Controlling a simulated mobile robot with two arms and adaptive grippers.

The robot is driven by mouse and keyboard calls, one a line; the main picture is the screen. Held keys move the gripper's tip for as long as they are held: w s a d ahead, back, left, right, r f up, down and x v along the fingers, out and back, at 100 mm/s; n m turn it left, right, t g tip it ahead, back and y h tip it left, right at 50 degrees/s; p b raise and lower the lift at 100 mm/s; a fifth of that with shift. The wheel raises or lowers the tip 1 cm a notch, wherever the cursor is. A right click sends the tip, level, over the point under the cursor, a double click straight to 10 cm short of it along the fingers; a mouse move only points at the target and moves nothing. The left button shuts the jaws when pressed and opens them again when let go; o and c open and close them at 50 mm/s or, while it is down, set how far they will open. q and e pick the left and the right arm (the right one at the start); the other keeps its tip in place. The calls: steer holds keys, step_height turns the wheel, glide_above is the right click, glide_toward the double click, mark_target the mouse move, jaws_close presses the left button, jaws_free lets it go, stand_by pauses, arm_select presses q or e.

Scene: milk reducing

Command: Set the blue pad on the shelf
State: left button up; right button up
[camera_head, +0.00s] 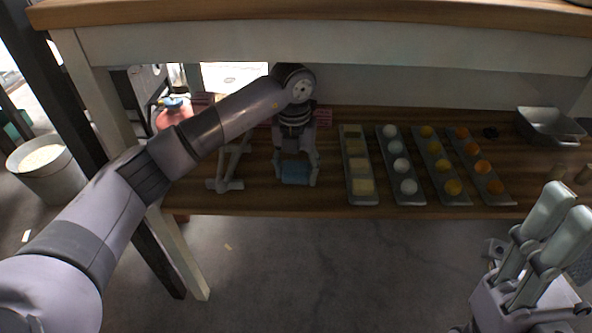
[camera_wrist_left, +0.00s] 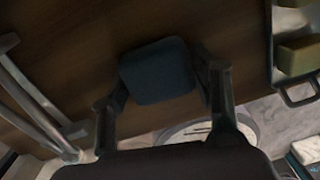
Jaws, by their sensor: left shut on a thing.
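The blue pad (camera_head: 295,173) is a small rounded block between the fingertips of my left gripper (camera_head: 298,180). The gripper is shut on it, pointing down over the wooden lower shelf (camera_head: 262,196), near its front edge. In the left wrist view the dark blue pad (camera_wrist_left: 157,70) sits between the two fingers with wood behind it. I cannot tell whether the pad touches the shelf. My right gripper (camera_head: 562,220) is at the lower right in front of the shelf, with nothing visible in it; whether it is open or shut is unclear.
A pale angled stand (camera_head: 226,170) is left of the left gripper. A tray of yellowish blocks (camera_head: 370,197) is close on its right, then trays of white, yellow and orange balls. A metal pan (camera_head: 549,126) is far right. A thick tabletop (camera_head: 330,14) overhangs the shelf.

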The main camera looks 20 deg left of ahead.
arm_select(q)
steer(key=shift+f, duration=0.1)
steer(key=o, duration=1.6)
